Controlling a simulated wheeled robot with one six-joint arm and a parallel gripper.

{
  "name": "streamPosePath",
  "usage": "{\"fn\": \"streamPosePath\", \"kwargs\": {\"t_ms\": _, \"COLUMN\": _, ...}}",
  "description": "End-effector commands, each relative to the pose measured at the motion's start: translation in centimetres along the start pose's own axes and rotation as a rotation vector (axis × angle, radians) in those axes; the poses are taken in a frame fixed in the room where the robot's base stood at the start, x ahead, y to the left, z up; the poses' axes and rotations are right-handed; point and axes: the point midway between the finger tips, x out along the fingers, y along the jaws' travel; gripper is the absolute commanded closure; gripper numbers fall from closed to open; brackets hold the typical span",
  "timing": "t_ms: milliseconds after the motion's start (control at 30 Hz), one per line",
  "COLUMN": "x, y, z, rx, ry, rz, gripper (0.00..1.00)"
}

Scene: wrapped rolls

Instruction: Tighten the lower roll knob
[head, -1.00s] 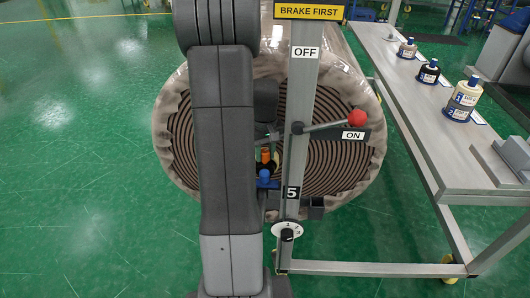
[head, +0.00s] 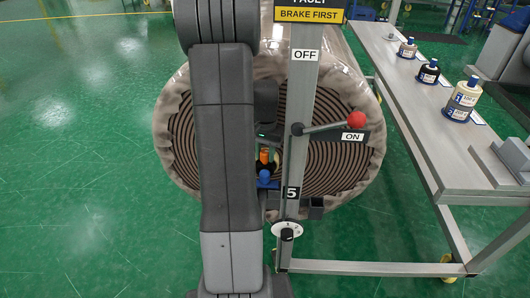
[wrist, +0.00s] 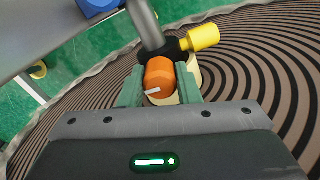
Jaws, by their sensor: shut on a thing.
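The wrapped roll (head: 335,150) stands behind the grey post, its brown spiral end facing me. An orange knob (wrist: 159,78) with a white mark sits between the two green fingers of my gripper (wrist: 160,88) in the wrist view, and the gripper is shut on it. The orange knob also shows small in the head view (head: 264,156), above a blue knob (head: 264,175). A yellow knob (wrist: 203,37) sticks out to the right of the orange one. My arm hides the left part of the roll and most of my gripper in the head view.
A red-ball lever (head: 356,120) on the grey post (head: 299,85) is at ON. A dial (head: 287,230) is below the number 5. A metal table (head: 425,95) with several bottles stands to the right. Green floor is free at left.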

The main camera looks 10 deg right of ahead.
Motion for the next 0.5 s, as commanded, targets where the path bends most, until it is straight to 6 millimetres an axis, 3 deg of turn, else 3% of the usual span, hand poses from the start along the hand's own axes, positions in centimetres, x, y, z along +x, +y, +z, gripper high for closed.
{"fn": "streamPosePath", "kwargs": {"t_ms": 500, "x": -0.15, "y": -0.04, "z": -0.13, "rx": 0.177, "ry": 0.004, "rz": -0.001, "gripper": 0.93}}
